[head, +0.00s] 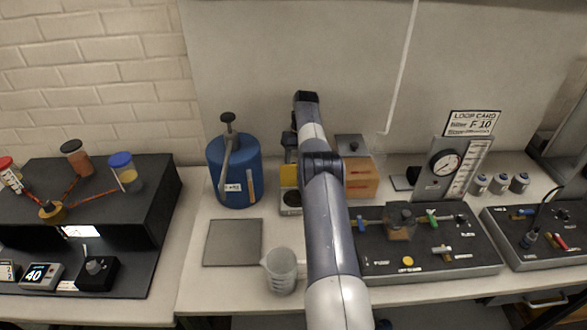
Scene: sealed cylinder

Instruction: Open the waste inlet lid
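My arm reaches up the middle of the head view. My gripper is not visible; the arm's far end hides whatever lies behind it. No part is clearly labelled as a waste inlet. An orange-brown box (361,181) stands just right of the arm at the back of the bench. I cannot tell whether this is the waste inlet lid. My arm covers the box's left edge.
A blue cylinder (240,176) with a lever stands left of the arm, beside a yellow device (289,178). A beaker (282,270) and a grey plate (233,243) are in front. A black valve panel (432,259) fills the right; a gauge board (447,167) stands behind it.

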